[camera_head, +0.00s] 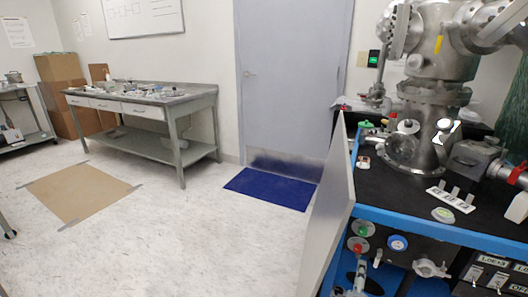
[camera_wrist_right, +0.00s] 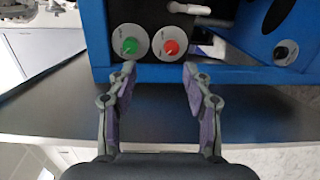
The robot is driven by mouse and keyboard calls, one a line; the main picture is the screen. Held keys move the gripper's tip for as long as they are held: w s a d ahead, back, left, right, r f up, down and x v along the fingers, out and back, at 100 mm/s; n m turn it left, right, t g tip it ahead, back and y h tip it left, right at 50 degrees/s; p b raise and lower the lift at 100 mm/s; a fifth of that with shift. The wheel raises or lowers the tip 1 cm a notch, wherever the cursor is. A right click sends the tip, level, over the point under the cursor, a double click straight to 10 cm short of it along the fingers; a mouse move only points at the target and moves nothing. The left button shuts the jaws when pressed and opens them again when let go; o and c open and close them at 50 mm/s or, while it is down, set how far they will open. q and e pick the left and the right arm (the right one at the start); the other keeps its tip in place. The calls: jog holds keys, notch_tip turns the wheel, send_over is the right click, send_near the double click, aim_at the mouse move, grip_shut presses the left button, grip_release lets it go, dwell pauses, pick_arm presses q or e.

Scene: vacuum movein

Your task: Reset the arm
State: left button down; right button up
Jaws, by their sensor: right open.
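I cannot tell whether a fingertip touches the panel. My left gripper is out of view.
A steel vacuum chamber (camera_head: 435,115) sits on the machine's top. A workbench (camera_head: 150,105), a blue mat (camera_head: 270,188) and a tan floor sheet (camera_head: 80,190) lie left, with open floor between.

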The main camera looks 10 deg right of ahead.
jog(key=s+f+m+g+y, duration=0.1)
jog(key=s+f+m+g, duration=0.15)
jog(key=f, duration=0.45)
jog(key=s+f+m+g+y, duration=0.1)
jog(key=s+f+m+g, duration=0.15)
jog(key=f, duration=0.35)
jog(key=s+a+f+m+g+y, duration=0.3)
jog(key=s+f+g, duration=0.1)
jog(key=s+f, duration=0.4)
jog(key=s+a+f+m+g+y, duration=0.3)
jog(key=s+a+f+m+y, duration=0.1)
jog(key=s+f, duration=0.45)
pick_arm(q)
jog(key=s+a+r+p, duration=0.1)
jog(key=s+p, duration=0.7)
jog(key=p, duration=0.4)
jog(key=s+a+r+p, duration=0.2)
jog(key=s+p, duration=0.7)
jog(key=p, duration=0.3)
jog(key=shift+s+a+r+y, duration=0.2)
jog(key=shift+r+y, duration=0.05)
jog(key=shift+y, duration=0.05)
pick_arm(e)
jog(key=s+d+r, duration=0.1)
jog(key=s, duration=0.7)
jog(key=s+d+r, duration=0.2)
jog(key=s, duration=0.7)
jog(key=shift+d+r+g+h, duration=0.2)
jog(key=shift+d+g+h, duration=0.1)
jog(key=shift+g+h, duration=0.1)
